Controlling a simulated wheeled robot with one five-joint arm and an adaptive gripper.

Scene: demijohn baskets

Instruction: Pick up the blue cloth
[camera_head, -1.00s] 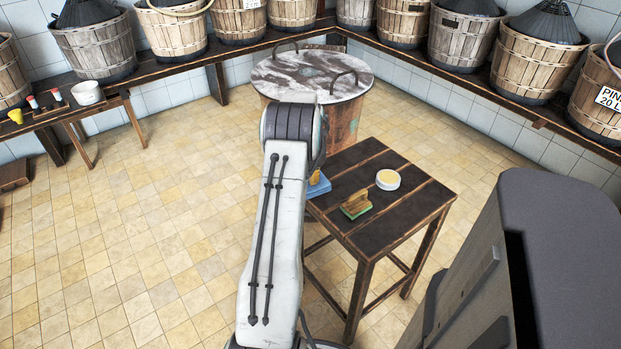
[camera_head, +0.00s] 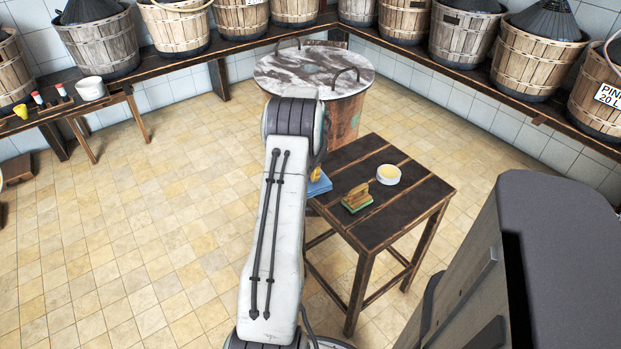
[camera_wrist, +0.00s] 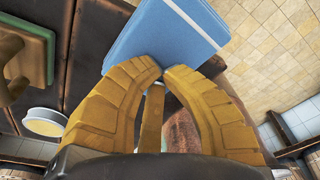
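The blue cloth (camera_wrist: 165,32) is a flat folded piece with a pale stripe, at the top middle of the wrist view. In the head view the cloth (camera_head: 319,186) shows at the left edge of the dark wooden table (camera_head: 400,213), partly hidden by my arm. My gripper (camera_wrist: 165,70) has yellow fingers with their tips close together at the cloth's near edge. A small gap shows between the tips. The fingers hide that edge, so I cannot tell whether they pinch it or whether the cloth rests on the table.
A green-and-wood brush (camera_head: 357,198) and a round white dish with yellow contents (camera_head: 388,175) are on the table. A barrel with a marble-like top (camera_head: 310,72) stands behind it. Baskets line the wall shelves.

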